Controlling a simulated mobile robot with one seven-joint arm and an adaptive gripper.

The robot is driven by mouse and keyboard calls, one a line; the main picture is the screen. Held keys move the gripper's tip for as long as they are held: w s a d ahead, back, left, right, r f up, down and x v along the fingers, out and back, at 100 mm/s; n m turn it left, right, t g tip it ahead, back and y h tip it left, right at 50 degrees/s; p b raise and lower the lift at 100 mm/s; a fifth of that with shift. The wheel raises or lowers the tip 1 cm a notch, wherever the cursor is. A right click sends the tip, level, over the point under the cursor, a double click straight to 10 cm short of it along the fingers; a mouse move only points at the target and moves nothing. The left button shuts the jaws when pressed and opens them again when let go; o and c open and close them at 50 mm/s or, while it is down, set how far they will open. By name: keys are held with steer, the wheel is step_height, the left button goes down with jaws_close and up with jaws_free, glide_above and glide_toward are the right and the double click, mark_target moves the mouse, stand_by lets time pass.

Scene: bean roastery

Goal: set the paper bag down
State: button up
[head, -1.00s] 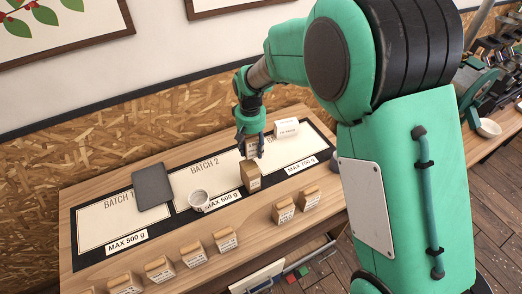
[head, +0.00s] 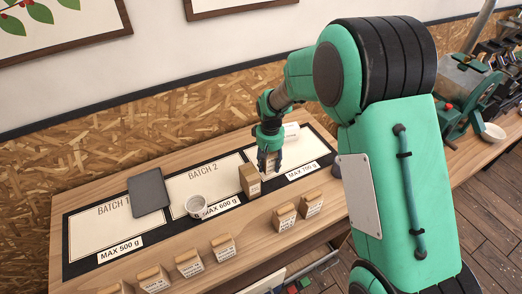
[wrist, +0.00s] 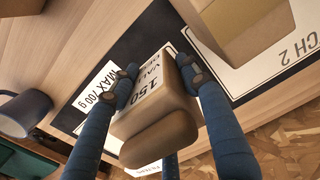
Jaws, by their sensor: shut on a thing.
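My gripper (head: 268,158) is shut on a brown paper bag with a white label, over the third batch field near the MAX 700 g strip (head: 302,172). In the wrist view the paper bag (wrist: 160,142) sits between the blue fingers, its label reading 150. In the head view the fingers mostly cover it. I cannot tell whether its base touches the board. The MAX 700 g strip also shows left of it in the wrist view (wrist: 97,83).
Another paper bag (head: 250,182) stands close on the left. Several bags line the front edge (head: 222,247). A dark mug (wrist: 22,112) shows in the wrist view.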

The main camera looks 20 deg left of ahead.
stand_by(0.4)
steer(key=w+a, duration=0.2)
steer(key=w, duration=0.2)
steer(key=w+a+f+b, duration=0.1)
steer(key=w+a, duration=0.2)
steer(key=w, duration=0.2)
steer(key=w+a+b, duration=0.1)
steer(key=w+a, duration=0.2)
steer(key=w, duration=0.1)
steer(key=shift+w+a+f, duration=0.1)
steer(key=shift+w+f, duration=0.2)
steer(key=shift+w, duration=0.1)
steer(key=shift+f+b, duration=0.35)
steer(key=shift+f, duration=1.4)
steer(key=shift+f, duration=0.15)
steer(key=o, duration=1.3)
steer(key=shift+c, duration=0.2)
